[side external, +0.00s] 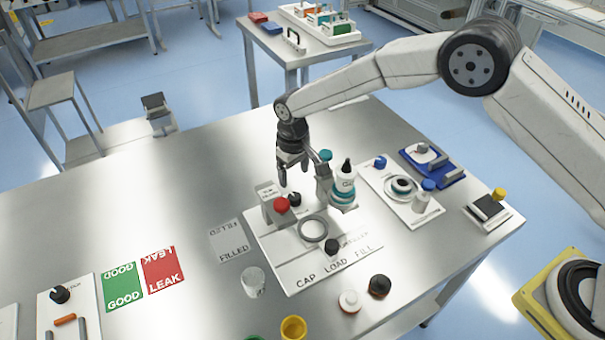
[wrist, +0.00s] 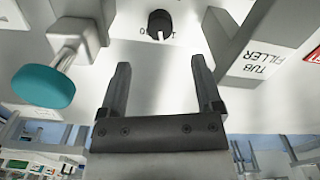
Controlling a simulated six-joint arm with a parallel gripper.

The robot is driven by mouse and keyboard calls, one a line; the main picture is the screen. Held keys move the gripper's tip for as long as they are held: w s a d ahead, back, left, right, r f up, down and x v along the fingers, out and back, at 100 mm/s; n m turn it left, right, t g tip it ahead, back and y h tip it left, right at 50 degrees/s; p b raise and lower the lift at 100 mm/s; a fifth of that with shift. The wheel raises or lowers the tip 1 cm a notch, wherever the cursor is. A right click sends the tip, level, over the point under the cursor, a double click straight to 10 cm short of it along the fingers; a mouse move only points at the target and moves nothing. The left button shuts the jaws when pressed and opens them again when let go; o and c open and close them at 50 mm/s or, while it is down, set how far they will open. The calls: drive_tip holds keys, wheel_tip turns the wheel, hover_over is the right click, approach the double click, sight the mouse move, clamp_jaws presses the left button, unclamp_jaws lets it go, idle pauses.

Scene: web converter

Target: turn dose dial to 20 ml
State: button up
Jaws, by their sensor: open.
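The dose dial is a small black knob (side external: 294,199) on the white filler board, just behind the red button. In the wrist view the dial (wrist: 161,24) sits near the top edge with a light pointer mark and partly cut-off numbers beside it; I cannot read its setting. My gripper (side external: 293,178) hangs above the dial, pointing down. In the wrist view its two fingers (wrist: 157,70) are apart with nothing between them, and the dial lies beyond the fingertips, not touched.
A grey box labelled TUB FILLER (wrist: 262,60) stands on one side of the fingers. A teal knob (wrist: 43,87) on a metal stem is on the other. A red button (side external: 281,204), a teal-based bottle (side external: 346,183) and a round holder ring (side external: 313,229) are close by.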

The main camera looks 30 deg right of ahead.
sight(295, 196)
drive_tip(key=shift+n, duration=0.5)
drive_tip(key=shift+f, duration=0.1)
drive_tip(key=shift+f, duration=3.8)
drive_tip(key=shift+c, duration=0.3)
clamp_jaws()
